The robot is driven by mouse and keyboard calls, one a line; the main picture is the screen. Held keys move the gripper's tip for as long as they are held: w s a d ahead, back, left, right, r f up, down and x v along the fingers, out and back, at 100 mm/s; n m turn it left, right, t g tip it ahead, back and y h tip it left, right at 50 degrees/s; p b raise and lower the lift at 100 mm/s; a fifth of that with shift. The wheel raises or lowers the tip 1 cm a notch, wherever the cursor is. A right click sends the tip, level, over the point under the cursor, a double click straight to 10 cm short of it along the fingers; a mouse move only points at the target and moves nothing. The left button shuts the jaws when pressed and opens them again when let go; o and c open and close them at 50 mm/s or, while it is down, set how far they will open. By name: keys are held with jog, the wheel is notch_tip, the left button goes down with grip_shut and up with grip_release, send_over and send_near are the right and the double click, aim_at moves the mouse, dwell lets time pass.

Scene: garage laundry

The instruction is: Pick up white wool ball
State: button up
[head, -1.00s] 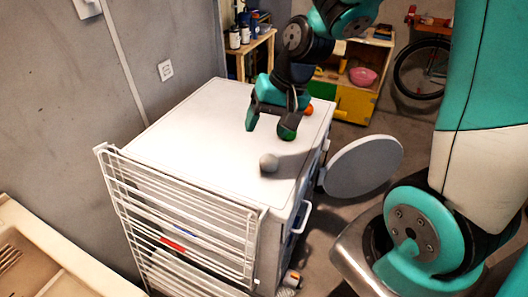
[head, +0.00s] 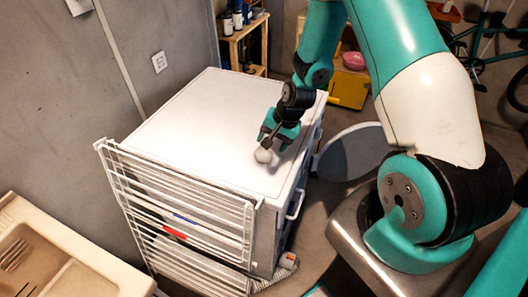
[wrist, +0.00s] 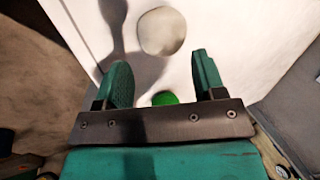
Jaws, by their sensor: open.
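The white wool ball (head: 263,155) rests on the white top of the washing machine (head: 205,125), near its right front part. My gripper (head: 277,146) is open just above and behind it. In the wrist view the ball (wrist: 161,31) lies beyond the fingertips, roughly in line with the gap between the two green fingers (wrist: 160,68). The fingers are apart and hold nothing. In the head view the gripper partly overlaps the ball's upper right edge.
A green ball (wrist: 165,98) shows between the finger bases in the wrist view. The machine's round door (head: 352,152) hangs open at the right.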

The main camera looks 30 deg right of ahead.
aim_at(265, 151)
jog(key=shift+p+x, duration=1.05)
jog(key=shift+x, duration=1.75)
jog(key=shift+w, duration=0.15)
jog(key=shift+c, duration=0.5)
jog(key=c, duration=0.6)
